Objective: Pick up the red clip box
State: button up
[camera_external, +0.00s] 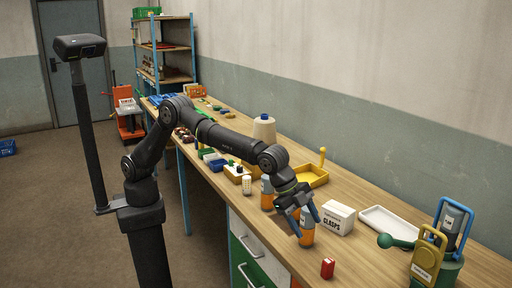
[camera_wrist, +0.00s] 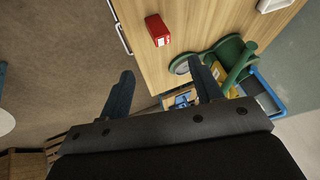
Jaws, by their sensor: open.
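The red clip box (camera_external: 328,267) stands on the workbench (camera_external: 281,244) near its front edge in the external view. It is a small red block with a white label. It also shows at the top of the wrist view (camera_wrist: 157,30), ahead of my fingers. My gripper (camera_external: 305,226) is open and empty above the bench, apart from the box, and the box lies nearer the camera and to its right. In the wrist view my two fingers (camera_wrist: 163,88) are spread with nothing between them.
Bare wood surrounds the red box.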

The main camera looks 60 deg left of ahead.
send_near(327, 260)
jog(key=a+x, duration=0.1)
jog(key=x, duration=0.3)
jog(key=shift+d+x, duration=0.2)
jog(key=shift+x, duration=1.25)
jog(key=shift+d+x, duration=0.25)
jog(key=shift+x, duration=1.2)
jog(key=shift+s+r, duration=0.1)
jog(key=shift+r, duration=0.05)
jog(key=c, duration=1.2)
